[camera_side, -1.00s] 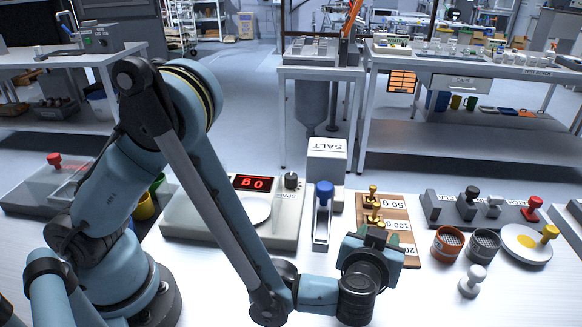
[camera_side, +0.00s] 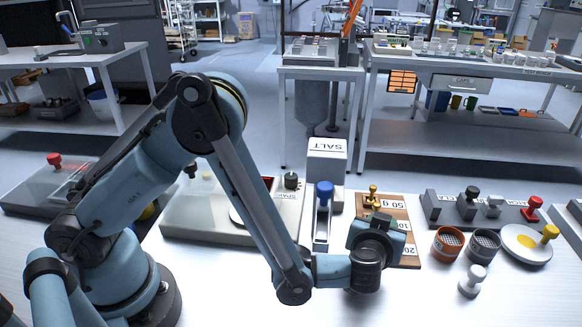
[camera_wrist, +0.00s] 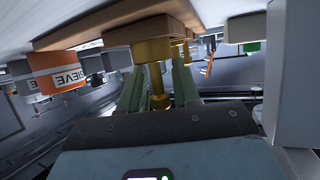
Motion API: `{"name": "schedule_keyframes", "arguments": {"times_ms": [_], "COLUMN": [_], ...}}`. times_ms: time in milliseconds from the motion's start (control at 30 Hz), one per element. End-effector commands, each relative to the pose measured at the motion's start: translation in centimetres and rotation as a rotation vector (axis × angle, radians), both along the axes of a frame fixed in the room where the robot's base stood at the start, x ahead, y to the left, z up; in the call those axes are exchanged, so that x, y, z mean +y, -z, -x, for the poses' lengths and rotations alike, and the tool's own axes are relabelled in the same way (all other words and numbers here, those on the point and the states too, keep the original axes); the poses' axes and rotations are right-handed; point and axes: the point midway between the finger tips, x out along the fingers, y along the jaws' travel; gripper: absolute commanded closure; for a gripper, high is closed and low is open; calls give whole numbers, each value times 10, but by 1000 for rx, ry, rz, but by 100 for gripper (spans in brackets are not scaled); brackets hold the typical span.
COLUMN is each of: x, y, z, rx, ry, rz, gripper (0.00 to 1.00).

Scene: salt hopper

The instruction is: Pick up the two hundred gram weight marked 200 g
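The wooden weight board (camera_side: 399,212) stands right of the scale in the side view, with labels starting 50, 10 and 20. My gripper (camera_wrist: 157,80) is at its near end, and its fingertips are hidden in the side view. In the wrist view, its two green fingers stand apart on either side of a large brass weight (camera_wrist: 153,50), with gaps showing beside its thin neck and knob. This is the nearest weight, at the end where the 20 label shows; its own marking is not visible. It still sits on the board.
A smaller brass weight (camera_side: 373,194) stands at the board's far end. The blue-handled tool (camera_side: 324,195) is left of the board.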

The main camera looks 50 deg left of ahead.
Motion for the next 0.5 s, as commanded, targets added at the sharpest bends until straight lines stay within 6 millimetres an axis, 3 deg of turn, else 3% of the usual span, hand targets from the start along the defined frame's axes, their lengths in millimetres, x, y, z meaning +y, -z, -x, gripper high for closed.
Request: {"name": "schedule_keyframes", "arguments": {"times_ms": [33,200,500], "x": [0,0,0], "y": [0,0,-1], "z": [0,0,0], "rx": [0,0,-1], "ry": [0,0,0], "rz": [0,0,0], "gripper": [76,100,100]}}
